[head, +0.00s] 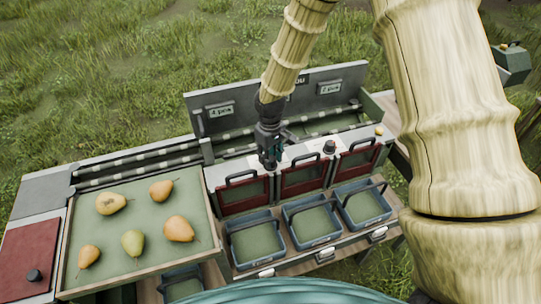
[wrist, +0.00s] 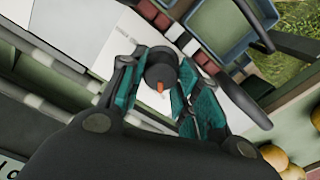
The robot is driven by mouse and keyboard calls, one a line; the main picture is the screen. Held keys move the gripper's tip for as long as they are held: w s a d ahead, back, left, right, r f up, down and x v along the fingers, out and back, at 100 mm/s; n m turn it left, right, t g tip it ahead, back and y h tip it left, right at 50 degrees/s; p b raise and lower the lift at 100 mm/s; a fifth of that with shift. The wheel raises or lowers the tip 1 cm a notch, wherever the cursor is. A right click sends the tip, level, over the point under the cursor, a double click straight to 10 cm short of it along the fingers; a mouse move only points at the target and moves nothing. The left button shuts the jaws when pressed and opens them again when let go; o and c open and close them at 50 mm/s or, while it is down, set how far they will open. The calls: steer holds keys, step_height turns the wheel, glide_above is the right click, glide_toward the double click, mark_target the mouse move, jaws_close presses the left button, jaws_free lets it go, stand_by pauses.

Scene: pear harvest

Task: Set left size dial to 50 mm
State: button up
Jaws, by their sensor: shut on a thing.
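The left size dial is a dark round knob with an orange pointer (wrist: 160,80) on a white plate, seen in the wrist view. My gripper (wrist: 160,95) is shut on this dial, with a teal-padded finger on each side of it. In the head view my gripper (head: 270,158) reaches down onto the light top panel of the sorter and hides the dial there. The scale marks around the dial are too small or covered to read. A second dark dial (head: 329,147) stands to the right on the same panel, apart from my gripper.
A green tray (head: 68,262) with several pears lies at the left. Red-framed gates with black handles (head: 242,178) and blue bins (head: 228,227) line the front below the panel. A panel with "4 pcs" and "2 pcs" labels (head: 258,88) stands behind. A red lid (head: 30,252) is at far left.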

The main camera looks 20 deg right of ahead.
steer(key=n, duration=0.5)
steer(key=shift+r+n+p, duration=0.1)
steer(key=shift+n+p, duration=0.2)
steer(key=shift+p, duration=0.1)
steer(key=n+p, duration=0.1)
steer(key=n, duration=0.3)
steer(key=shift+n, duration=0.4)
steer(key=o, duration=1)
step_height(320, 180, up, 12)
steer(key=shift+s, duration=0.1)
stand_by(0.5)
